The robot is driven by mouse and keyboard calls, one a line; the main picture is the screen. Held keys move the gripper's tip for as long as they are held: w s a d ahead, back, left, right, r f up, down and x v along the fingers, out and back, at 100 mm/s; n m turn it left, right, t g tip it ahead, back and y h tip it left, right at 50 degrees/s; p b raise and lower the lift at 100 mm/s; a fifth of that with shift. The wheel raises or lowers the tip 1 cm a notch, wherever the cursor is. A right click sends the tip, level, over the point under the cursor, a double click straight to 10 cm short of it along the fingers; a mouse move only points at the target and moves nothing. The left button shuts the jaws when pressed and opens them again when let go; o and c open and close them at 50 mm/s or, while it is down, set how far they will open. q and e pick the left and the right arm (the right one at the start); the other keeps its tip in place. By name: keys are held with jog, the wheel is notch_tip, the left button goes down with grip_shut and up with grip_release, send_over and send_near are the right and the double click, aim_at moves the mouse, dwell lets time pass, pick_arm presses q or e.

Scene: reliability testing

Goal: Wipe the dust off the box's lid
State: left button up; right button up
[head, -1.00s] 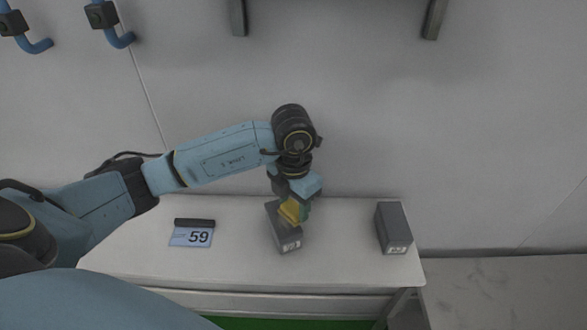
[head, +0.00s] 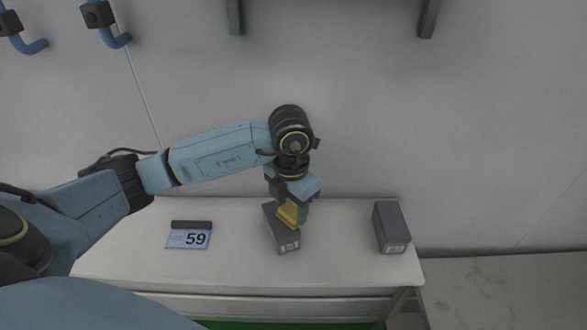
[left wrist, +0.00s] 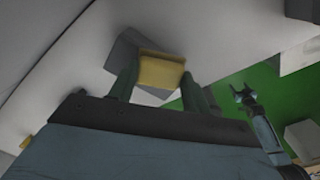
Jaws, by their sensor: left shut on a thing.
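A dark grey box (head: 283,241) lies on the white table, left of a second grey box. My left gripper (head: 293,212) is above it, shut on a yellow sponge (head: 287,216). The sponge is over the box's lid and seems to touch it, though the exact contact is hidden. In the left wrist view the sponge (left wrist: 161,70) sits between the two green fingers, with the grey box (left wrist: 126,52) behind it. Any dust on the lid is too small to make out.
The second grey box (head: 391,228) stands near the right end of the white table (head: 340,258). A sign reading 59 (head: 189,236) is on the left part. A wall is close behind, with blue hooks (head: 108,26) at upper left. The table between the boxes is clear.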

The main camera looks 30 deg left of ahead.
pick_arm(q)
notch_tip(320, 180, up, 2)
jog(key=shift+r, duration=0.15)
jog(key=shift+s+r+p, duration=0.15)
jog(key=shift+r+p, duration=0.55)
jog(key=shift+p, duration=0.05)
jog(key=shift+r+p, duration=0.5)
jog(key=shift+r, duration=0.2)
jog(key=shift+r+p, duration=0.85)
jog(key=shift+r, duration=0.6)
pick_arm(e)
jog(key=r, duration=0.2)
jog(key=s+r, duration=0.1)
jog(key=r, duration=0.1)
jog(key=shift+s+a+r, duration=0.1)
jog(key=shift+r, duration=0.25)
